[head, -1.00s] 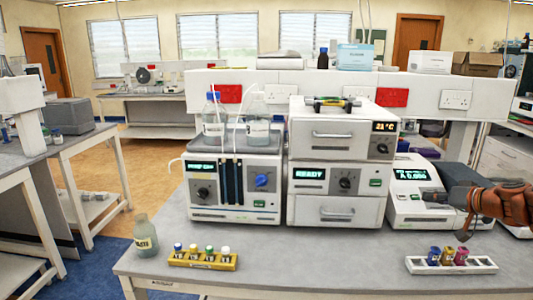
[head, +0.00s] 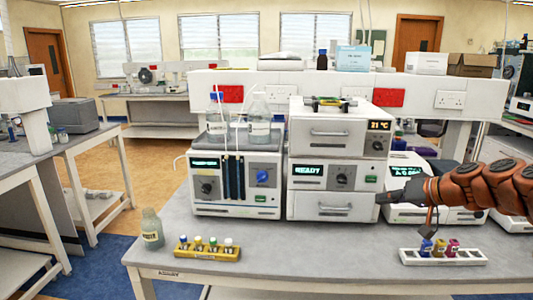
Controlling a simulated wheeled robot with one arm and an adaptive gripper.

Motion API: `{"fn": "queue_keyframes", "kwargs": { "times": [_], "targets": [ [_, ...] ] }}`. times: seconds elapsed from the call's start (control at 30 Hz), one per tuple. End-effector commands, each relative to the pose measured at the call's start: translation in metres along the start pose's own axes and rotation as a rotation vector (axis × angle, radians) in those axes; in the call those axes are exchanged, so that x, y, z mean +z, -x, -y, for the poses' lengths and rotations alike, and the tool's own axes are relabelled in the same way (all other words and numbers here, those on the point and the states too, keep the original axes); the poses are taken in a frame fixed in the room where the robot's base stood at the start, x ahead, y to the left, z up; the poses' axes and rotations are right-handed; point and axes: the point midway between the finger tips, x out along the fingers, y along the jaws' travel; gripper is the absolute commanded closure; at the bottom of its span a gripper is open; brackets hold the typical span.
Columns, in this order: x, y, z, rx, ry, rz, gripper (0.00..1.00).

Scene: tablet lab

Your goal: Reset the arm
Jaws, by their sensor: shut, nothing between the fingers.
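My gripper (head: 384,198) is at the right, at the end of my orange-brown arm. It points left and hangs above the bench, in front of the white instrument (head: 402,214) with a green display, hiding part of it. Its tip overlaps the right edge of the lower drawer of the white stacked unit (head: 333,206) in the picture; I cannot tell whether it touches. The fingers look closed and hold nothing.
A white rack (head: 443,257) with several coloured vials stands below my arm. A yellow rack (head: 207,252) with capped vials and a waste bottle (head: 152,229) stand at the left. A pump unit (head: 236,184) carries bottles. The bench front middle (head: 320,250) is clear.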

Motion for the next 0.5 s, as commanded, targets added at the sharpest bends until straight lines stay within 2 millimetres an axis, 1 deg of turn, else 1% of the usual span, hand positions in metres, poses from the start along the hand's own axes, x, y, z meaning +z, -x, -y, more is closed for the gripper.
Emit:
{"fn": "queue_keyframes", "kwargs": {
  "times": [0.03,0.07,0.1,0.17,0.2,0.27,0.3,0.37,0.4,0.47,0.5],
  "targets": [
    [0.008,-0.003,0.027,-0.017,0.015,0.042,1.0],
    [0.016,-0.005,0.043,-0.026,0.022,0.073,1.0],
    [0.029,-0.009,0.063,-0.036,0.029,0.122,1.0],
    [0.05,-0.011,0.093,-0.041,0.04,0.194,1.0],
    [0.067,-0.012,0.112,-0.043,0.045,0.243,1.0],
    [0.091,-0.011,0.134,-0.033,0.053,0.316,1.0],
    [0.108,-0.009,0.148,-0.024,0.057,0.361,1.0],
    [0.135,-0.004,0.165,-0.002,0.06,0.433,1.0],
    [0.153,0.0,0.174,0.016,0.062,0.478,1.0],
    [0.181,0.008,0.185,0.048,0.06,0.548,1.0],
    [0.199,0.015,0.191,0.076,0.058,0.59,1.0]
  ]
}}
